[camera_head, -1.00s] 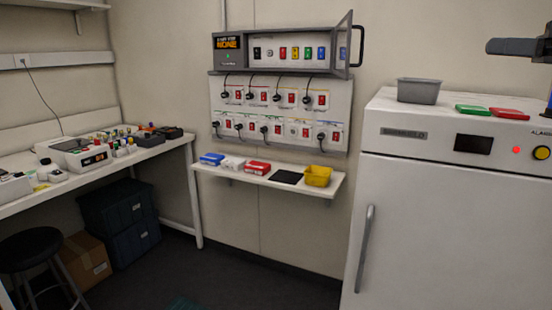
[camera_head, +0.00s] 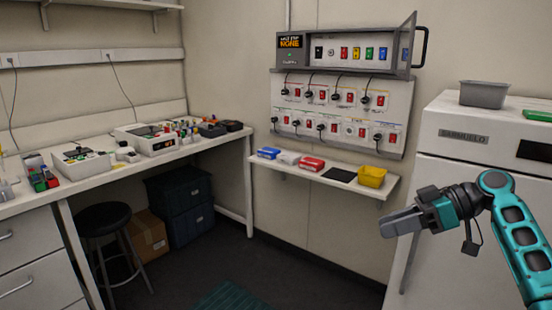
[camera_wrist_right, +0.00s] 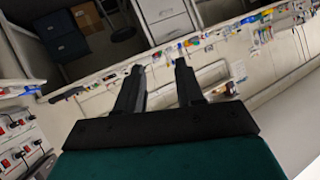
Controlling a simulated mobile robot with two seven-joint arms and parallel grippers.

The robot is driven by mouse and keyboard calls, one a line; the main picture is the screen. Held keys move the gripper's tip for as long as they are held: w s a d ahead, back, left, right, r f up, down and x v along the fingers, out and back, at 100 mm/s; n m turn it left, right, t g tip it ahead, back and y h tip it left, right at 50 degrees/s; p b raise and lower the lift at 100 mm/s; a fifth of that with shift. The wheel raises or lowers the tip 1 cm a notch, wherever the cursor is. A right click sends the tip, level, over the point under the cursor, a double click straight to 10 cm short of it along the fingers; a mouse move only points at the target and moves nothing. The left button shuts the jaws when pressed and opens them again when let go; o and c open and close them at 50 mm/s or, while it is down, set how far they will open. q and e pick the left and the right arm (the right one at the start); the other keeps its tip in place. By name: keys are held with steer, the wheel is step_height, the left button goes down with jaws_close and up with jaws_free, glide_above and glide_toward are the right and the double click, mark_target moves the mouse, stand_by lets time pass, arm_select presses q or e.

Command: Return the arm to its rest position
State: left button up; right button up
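My right arm, teal and grey, comes in from the right edge of the head view. Its right gripper (camera_head: 388,226) hangs in the air in front of the white cabinet, pointing left, beside the shelf's right end. In the right wrist view the two dark fingers (camera_wrist_right: 160,72) stand apart with nothing between them. My left gripper is in neither view.
A white cabinet (camera_head: 450,185) stands behind my right arm, with a grey bin (camera_head: 484,94) on top. A wall shelf (camera_head: 310,172) holds small boxes and a yellow bin (camera_head: 372,176). A cluttered bench (camera_head: 190,152) and black stool (camera_head: 104,220) are at left.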

steer(key=s+a+f+n+g, duration=0.1)
steer(key=s+a+f+g, duration=0.2)
steer(key=s+a+f, duration=0.55)
steer(key=w+d+f+m+t+h, duration=0.25)
steer(key=w+d+m+t, duration=0.2)
steer(key=w, duration=0.35)
steer(key=w+d+f+m+t+h, duration=0.1)
steer(key=w+d+m+t+h, duration=0.35)
steer(key=w, duration=0.25)
steer(key=w+d+r+m+t+h, duration=0.2)
steer(key=w+d+r+t+h, duration=0.45)
steer(key=d+r+t, duration=0.35)
steer(key=s+a+f+n+g+y, duration=0.1)
steer(key=s+a+f+g, duration=0.1)
steer(key=s+a+f, duration=0.45)
steer(key=s+a+f+g+y, duration=0.1)
steer(key=s+a+f+g, duration=0.15)
steer(key=s+f, duration=0.65)
steer(key=s+a+f+g, duration=0.1)
steer(key=s+a+f, duration=0.2)
steer(key=s, duration=0.4)
steer(key=s+a+f+g+y, duration=0.1)
steer(key=s+a+f, duration=0.2)
steer(key=s+f, duration=0.2)
steer(key=s+a+f+g, duration=0.1)
steer(key=s+f, duration=0.4)
steer(key=s, duration=0.5)
steer(key=shift+s+a+m, duration=0.2)
steer(key=shift+a+m, duration=0.2)
steer(key=shift+a, duration=0.5)
